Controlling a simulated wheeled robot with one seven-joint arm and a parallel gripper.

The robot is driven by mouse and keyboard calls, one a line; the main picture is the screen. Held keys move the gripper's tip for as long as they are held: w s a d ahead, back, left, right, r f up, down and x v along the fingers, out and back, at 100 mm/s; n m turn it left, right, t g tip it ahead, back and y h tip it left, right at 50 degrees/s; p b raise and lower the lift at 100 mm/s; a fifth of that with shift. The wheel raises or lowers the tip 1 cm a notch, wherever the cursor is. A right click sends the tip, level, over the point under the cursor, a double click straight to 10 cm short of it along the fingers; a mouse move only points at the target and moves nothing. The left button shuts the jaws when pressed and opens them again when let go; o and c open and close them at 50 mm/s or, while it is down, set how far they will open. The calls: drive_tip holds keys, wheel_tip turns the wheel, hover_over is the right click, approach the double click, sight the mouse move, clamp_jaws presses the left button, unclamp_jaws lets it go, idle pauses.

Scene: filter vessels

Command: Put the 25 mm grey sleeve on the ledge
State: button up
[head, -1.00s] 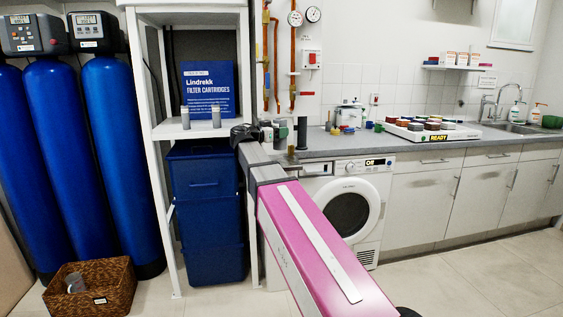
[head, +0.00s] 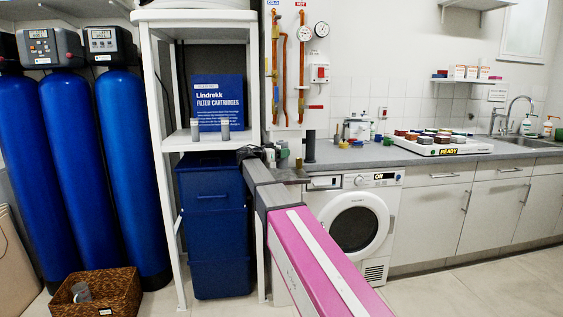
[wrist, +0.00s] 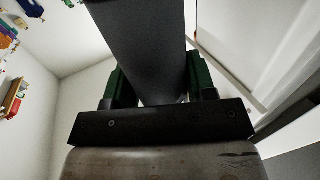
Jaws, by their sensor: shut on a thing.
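My gripper (wrist: 158,95) has green fingers in the wrist view, shut on a dark grey sleeve (wrist: 145,45). The sleeve stretches away from the fingers to the top edge of that view. In the head view my gripper (head: 275,157) is at the end of my pink arm, in front of the gap between the white rack and the counter; the held sleeve is hard to make out there. Two grey sleeves (head: 196,130) (head: 225,129) stand upright on the rack's shelf (head: 205,142). Another grey sleeve (head: 81,291) lies in a wicker basket. I cannot read any diameter.
The wicker basket (head: 113,297) is on the floor at left, below blue tanks (head: 125,165). Blue bins (head: 212,225) stand under the shelf. A dark upright cylinder (head: 310,147) and a tray of coloured pieces (head: 455,152) are on the counter. A small wall shelf (head: 465,82) holds boxes.

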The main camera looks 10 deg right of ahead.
drive_tip(key=shift+f, duration=1.95)
drive_tip(key=o, duration=1)
drive_tip(key=shift+o, duration=0.2)
drive_tip(key=v, duration=1.2)
drive_tip(key=shift+s, duration=0.1)
